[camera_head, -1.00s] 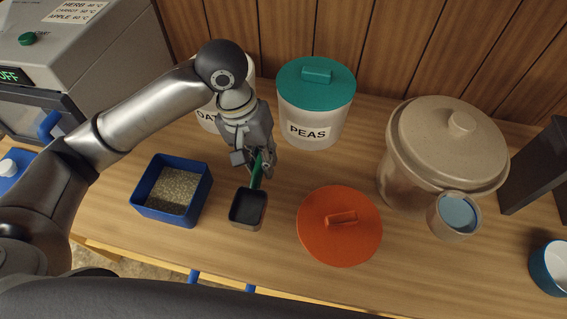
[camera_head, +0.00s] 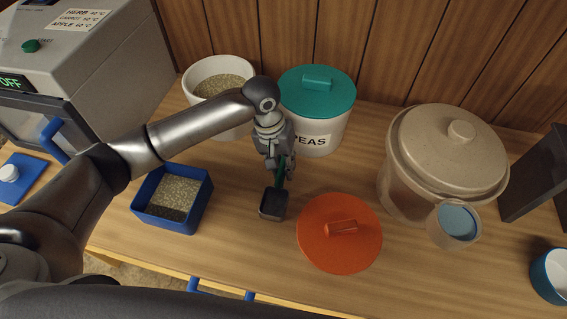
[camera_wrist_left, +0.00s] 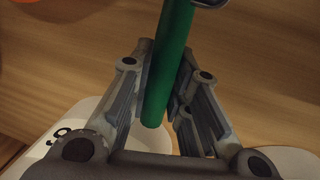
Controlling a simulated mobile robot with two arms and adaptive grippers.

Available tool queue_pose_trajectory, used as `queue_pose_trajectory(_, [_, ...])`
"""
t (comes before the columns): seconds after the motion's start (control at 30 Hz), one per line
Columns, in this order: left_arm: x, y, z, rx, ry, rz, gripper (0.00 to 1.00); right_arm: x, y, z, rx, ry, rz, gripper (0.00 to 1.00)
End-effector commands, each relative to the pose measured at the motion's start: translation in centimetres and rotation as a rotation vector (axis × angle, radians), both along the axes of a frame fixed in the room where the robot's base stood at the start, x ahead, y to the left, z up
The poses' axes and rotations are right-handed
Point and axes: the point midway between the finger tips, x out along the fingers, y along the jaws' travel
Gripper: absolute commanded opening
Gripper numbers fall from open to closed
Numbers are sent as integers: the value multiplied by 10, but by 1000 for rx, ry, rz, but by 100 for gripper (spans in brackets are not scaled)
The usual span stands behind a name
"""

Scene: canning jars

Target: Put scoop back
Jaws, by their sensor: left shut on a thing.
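The scoop has a dark square bowl (camera_head: 273,204) and a green handle (camera_head: 279,175). My left gripper (camera_head: 283,168) is shut on the handle, which also fills the middle of the left wrist view (camera_wrist_left: 170,65). The bowl hangs over the table between the blue box and the orange lid; I cannot tell whether it touches the wood. It looks empty. An open white jar of grain (camera_head: 190,79) stands behind my left arm, which hides part of it. My right gripper is not in view.
A blue box with grain (camera_head: 141,209) stands left of the scoop. An orange lid (camera_head: 322,250) lies to its right. The green-lidded PEAS jar (camera_head: 322,128) stands close behind the gripper. A large beige lidded jar (camera_head: 405,195) and a small blue-topped cup (camera_head: 445,232) are farther right.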

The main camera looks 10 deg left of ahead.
Motion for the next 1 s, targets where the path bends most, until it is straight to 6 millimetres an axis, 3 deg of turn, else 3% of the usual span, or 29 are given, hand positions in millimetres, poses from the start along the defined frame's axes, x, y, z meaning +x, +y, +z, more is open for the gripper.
queue_pose_trajectory(0.27, [0,0,-1,-1,1,1,0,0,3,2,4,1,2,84])
queue_pose_trajectory(0.3, [0,0,-2,-1,0,0,22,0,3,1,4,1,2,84])
queue_pose_trajectory(0.43, [0,0,-2,-1,0,0,38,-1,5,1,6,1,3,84])
queue_pose_trajectory(0.8, [0,0,0,0,-2,-1,39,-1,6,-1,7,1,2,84])
queue_pose_trajectory(1.0, [2,6,29,-1,-4,1,39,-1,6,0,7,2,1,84])
